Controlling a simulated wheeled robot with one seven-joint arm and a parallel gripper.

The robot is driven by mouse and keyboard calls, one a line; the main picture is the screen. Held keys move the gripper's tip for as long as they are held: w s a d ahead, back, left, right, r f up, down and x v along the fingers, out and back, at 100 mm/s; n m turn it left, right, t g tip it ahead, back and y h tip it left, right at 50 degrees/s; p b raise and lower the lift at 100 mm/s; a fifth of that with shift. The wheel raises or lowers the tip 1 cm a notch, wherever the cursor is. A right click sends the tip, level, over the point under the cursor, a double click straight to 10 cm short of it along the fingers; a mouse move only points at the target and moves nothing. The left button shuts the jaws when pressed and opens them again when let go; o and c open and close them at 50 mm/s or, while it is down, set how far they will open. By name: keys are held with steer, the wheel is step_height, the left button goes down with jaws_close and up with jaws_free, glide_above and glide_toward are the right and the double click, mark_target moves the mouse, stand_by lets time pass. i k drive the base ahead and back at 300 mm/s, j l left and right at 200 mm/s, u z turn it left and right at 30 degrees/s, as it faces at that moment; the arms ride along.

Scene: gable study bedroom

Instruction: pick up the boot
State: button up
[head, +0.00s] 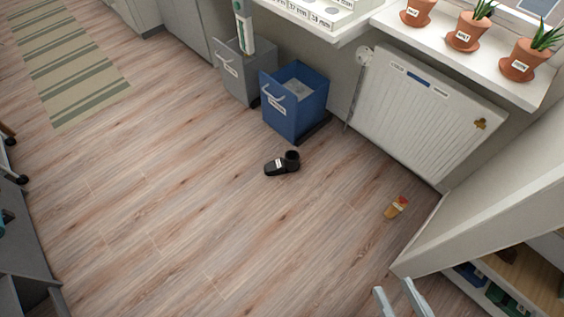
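A black boot (283,164) with a small white label lies on the wooden floor, near the middle of the head view, just in front of a blue bin. It rests alone, with its toe to the left and its opening to the right. My gripper (399,296) shows at the bottom edge, right of the middle. Its two pale fingers are apart, with nothing visible between them. It is well away from the boot, below and to the right of it in the picture.
Blue (293,101) and grey (237,72) bins stand beyond the boot. A small orange and red object (396,208) lies on the floor near the radiator (425,112). Shelving (506,267) is at right, dark furniture (22,255) at left.

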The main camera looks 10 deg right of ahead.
mark_target(291, 164)
steer(key=i+j, duration=0.2)
steer(key=i, duration=0.3)
steer(key=i+j+u, duration=0.1)
steer(key=i+j, duration=0.15)
steer(key=i, duration=0.2)
steer(key=i+j, duration=0.2)
steer(key=i, duration=0.3)
steer(key=i+j+u, duration=0.1)
steer(key=i, duration=0.35)
steer(key=i+j, duration=0.2)
steer(key=i, duration=0.3)
